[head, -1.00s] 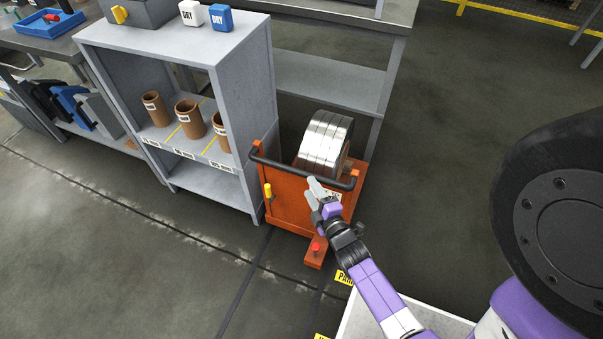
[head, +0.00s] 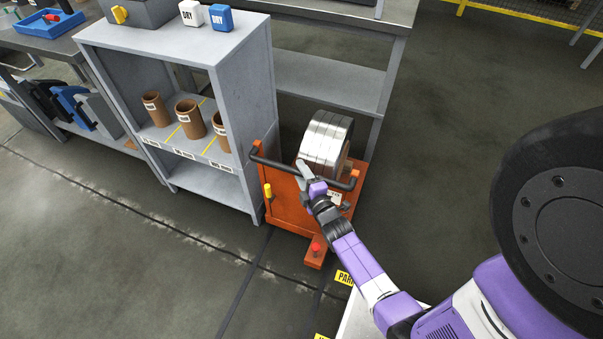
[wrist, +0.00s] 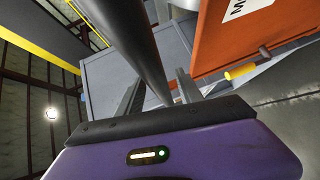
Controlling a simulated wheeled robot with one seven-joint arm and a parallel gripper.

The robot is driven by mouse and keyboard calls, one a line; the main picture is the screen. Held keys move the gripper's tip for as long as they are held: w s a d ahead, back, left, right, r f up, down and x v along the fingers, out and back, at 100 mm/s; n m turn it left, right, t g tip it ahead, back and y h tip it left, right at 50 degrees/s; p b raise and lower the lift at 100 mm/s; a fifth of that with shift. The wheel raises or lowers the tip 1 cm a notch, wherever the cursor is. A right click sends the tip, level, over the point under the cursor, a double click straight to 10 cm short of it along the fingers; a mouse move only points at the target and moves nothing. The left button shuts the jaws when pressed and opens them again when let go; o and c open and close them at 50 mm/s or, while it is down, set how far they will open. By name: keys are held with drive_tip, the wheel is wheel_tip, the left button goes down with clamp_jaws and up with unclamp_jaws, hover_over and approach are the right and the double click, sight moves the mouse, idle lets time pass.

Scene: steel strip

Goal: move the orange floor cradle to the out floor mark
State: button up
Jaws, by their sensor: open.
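The orange floor cradle (head: 288,205) stands on the floor beside the grey shelf unit, with shiny steel coils (head: 324,143) on it. It has a dark push bar (head: 275,166) along its top, a yellow knob on its front and a red button on its foot. My gripper (head: 304,174) is open at the push bar, near its middle. In the wrist view the dark bar (wrist: 135,45) runs down toward the space between the fingers (wrist: 160,95); I cannot tell whether they touch it. The cradle's orange panel (wrist: 240,35) shows at upper right. An out floor mark is not clearly readable.
The shelf unit (head: 237,95) with brown tubes stands close to the cradle's left. A grey table (head: 335,85) is behind it. A yellow floor label (head: 344,278) and dark floor lines lie in front. Open floor extends to the right and front left.

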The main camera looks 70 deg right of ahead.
drive_tip(key=shift+c, duration=0.4)
clamp_jaws()
idle(0.9)
